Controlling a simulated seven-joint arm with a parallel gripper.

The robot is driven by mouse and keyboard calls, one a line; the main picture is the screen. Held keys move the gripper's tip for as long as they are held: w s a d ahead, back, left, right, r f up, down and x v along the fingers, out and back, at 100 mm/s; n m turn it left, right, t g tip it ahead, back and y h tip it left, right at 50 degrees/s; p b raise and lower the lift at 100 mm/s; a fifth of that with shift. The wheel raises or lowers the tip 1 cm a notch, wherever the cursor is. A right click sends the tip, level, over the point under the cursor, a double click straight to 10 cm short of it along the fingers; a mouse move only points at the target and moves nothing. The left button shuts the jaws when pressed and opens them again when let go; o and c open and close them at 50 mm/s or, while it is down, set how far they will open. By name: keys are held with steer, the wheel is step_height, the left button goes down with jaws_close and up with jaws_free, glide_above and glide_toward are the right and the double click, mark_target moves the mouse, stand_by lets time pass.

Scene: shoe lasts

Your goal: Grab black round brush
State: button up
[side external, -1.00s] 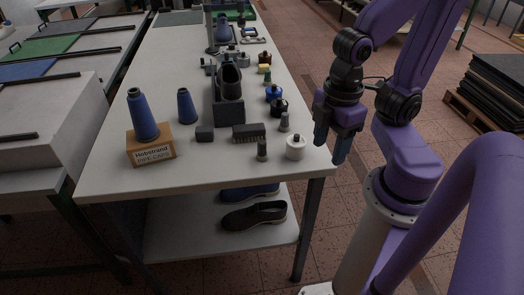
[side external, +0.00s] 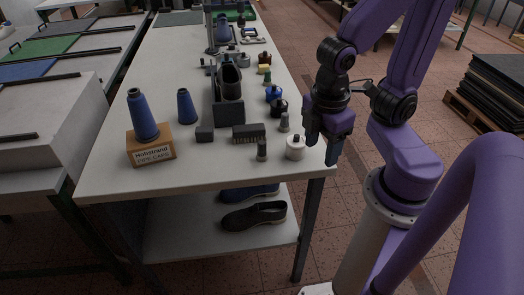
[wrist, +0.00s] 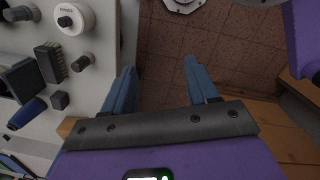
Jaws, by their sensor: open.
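A small dark round upright piece (side external: 262,150), possibly the black round brush, stands near the table's front edge. It also shows in the wrist view (wrist: 82,62). A similar round piece (side external: 284,122) stands farther back, also in the wrist view (wrist: 24,12). I cannot tell for sure which one is the brush. My gripper (side external: 322,148) is open and empty, just right of the table's edge, with the white jar between it and the nearer piece. In the wrist view, the space between my fingers (wrist: 160,68) shows only floor.
A white jar with a black knob (side external: 295,148) stands at the right front corner. A black rectangular brush (side external: 249,133), a dark block (side external: 205,134), a shoe stand (side external: 229,113), dark and blue jars, blue cones and a cardboard box (side external: 152,148) occupy the table (side external: 215,180). The front strip is clear.

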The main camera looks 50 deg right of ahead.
steer(key=w+a+f+n+t+h, duration=0.1)
steer(key=w+a+f+n+h, duration=0.15)
steer(key=w+f+h, duration=0.45)
steer(key=n+t+h, duration=0.4)
steer(key=n+h, duration=0.1)
steer(key=n, duration=0.2)
glide_toward(263, 147)
steer(key=x, duration=0.9)
steer(key=f+x, duration=0.1)
steer(key=x, duration=0.3)
steer(key=shift+w+a+f, duration=0.1)
steer(key=shift+w+f, duration=0.05)
steer(key=shift+w, duration=0.15)
steer(key=c, duration=1)
